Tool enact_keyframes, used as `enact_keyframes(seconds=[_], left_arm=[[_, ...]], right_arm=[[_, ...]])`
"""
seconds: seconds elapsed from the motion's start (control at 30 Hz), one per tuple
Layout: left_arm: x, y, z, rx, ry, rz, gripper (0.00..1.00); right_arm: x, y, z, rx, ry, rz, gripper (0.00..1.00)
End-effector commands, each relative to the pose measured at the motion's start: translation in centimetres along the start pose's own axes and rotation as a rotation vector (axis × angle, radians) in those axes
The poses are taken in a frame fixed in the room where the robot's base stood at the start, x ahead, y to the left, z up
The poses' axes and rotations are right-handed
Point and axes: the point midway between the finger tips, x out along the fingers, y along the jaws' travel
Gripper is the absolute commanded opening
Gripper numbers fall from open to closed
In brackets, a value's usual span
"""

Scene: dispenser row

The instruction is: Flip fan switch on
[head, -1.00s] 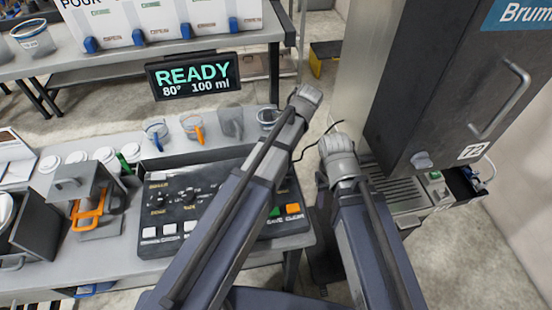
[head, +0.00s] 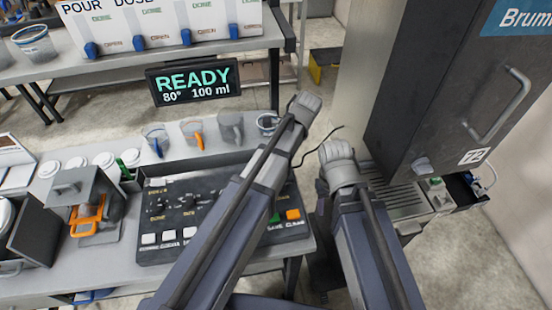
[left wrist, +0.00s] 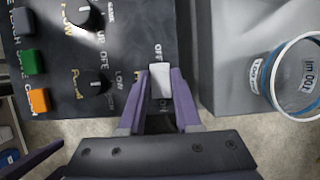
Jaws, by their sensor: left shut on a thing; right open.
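In the left wrist view, a white switch (left wrist: 160,80) sits at the edge of the dark control panel (left wrist: 125,35), with OFF printed beyond it and a partly hidden label on the near side. My left gripper (left wrist: 161,76) is shut on this switch, a purple finger on each side. Which position the switch is in I cannot tell. The head view shows the panel (head: 185,222) too, but my left arm covers its right part, the switch and the left gripper. My right gripper (head: 323,190) is open, mostly hidden below its wrist, between the panel and the dark machine.
A measuring cup (left wrist: 295,75) stands beside the panel. Several more cups stand behind it. A READY display (head: 193,82) is above them. A tall dark machine (head: 435,90) stands at right. An orange-handled press (head: 88,205) is at left.

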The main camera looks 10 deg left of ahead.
Motion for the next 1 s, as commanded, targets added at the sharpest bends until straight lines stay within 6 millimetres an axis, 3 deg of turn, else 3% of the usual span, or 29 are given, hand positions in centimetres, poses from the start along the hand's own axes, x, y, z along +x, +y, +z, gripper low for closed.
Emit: enact_keyframes(seconds=[0.17, 0.5, 0.87, 0.9, 1.0], left_arm=[[0.1, -0.1, -0.2, 0.001, -0.011, -0.001, 0.0], [0.2, -0.2, -1.1, 0.002, -0.273, 0.0, 0.0], [-0.1, 0.0, -0.9, 0.001, -0.296, 0.001, 0.0], [-0.1, 0.0, -0.9, 0.001, -0.296, 0.001, 0.36], [-0.1, 0.0, -0.9, 0.001, -0.296, 0.001, 0.47]], right_arm=[[0.2, 0.0, 0.0, 0.0, 0.0, 0.0, 0.5], [3.6, -0.3, -0.2, 0.0, 0.0, 0.0, 0.5], [3.5, -0.3, -0.2, 0.0, 0.0, 0.0, 0.5], [3.5, -0.3, -0.2, 0.0, 0.0, 0.0, 0.5], [3.5, -0.3, -0.2, 0.0, 0.0, 0.0, 0.5]])
